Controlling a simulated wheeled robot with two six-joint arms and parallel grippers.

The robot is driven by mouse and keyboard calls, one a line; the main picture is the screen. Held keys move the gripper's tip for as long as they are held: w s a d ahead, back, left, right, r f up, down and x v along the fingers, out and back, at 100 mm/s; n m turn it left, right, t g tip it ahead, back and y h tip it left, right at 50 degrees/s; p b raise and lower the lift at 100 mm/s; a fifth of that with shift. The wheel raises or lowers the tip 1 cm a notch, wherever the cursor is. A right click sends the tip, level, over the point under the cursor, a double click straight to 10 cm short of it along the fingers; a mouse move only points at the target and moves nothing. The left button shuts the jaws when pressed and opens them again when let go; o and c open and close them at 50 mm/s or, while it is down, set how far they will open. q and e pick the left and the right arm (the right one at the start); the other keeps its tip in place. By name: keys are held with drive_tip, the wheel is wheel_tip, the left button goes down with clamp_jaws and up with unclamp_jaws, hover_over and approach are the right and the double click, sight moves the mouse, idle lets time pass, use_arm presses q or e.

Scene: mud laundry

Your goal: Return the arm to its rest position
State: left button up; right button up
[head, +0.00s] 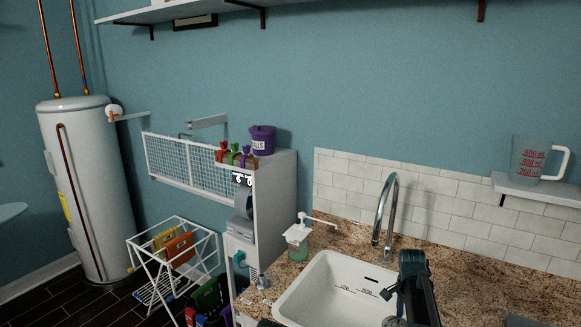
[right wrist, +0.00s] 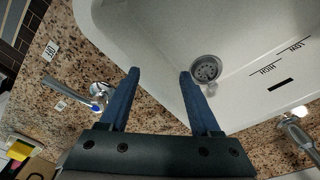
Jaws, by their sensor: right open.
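My right gripper (right wrist: 158,80) is open in the right wrist view, with two blue fingers apart and nothing between them. The fingers point over the edge of the white sink (right wrist: 140,28) and the speckled counter beside it. In the head view my right arm comes in at the bottom, over the right side of the sink (head: 318,287); the fingertips there are hard to make out. My left gripper is not in view.
The chrome faucet (head: 386,210) rises behind the sink. A soap dispenser (head: 298,238) stands left of it. A measuring jug (head: 530,160) sits on a wall shelf at right. The counter (head: 480,285) to the right looks mostly clear. A drying rack (head: 172,262) stands at left.

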drive_tip(key=s+a+n, duration=0.2)
drive_tip(key=s+a, duration=0.1)
drive_tip(key=s+a+n, duration=0.2)
drive_tip(key=a, duration=0.1)
drive_tip(key=s+a+n, duration=0.3)
drive_tip(key=a, duration=0.1)
drive_tip(key=shift+s+y, duration=0.3)
drive_tip(key=s+a+n, duration=0.7)
drive_tip(key=s+n, duration=0.1)
drive_tip(key=s, duration=0.1)
use_arm(q)
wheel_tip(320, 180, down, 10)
drive_tip(key=b, duration=1)
use_arm(e)
drive_tip(key=s+a+f+n, duration=0.4)
drive_tip(key=s+a+f, duration=0.2)
drive_tip(key=a+f, duration=0.4)
drive_tip(key=shift+a, duration=0.95)
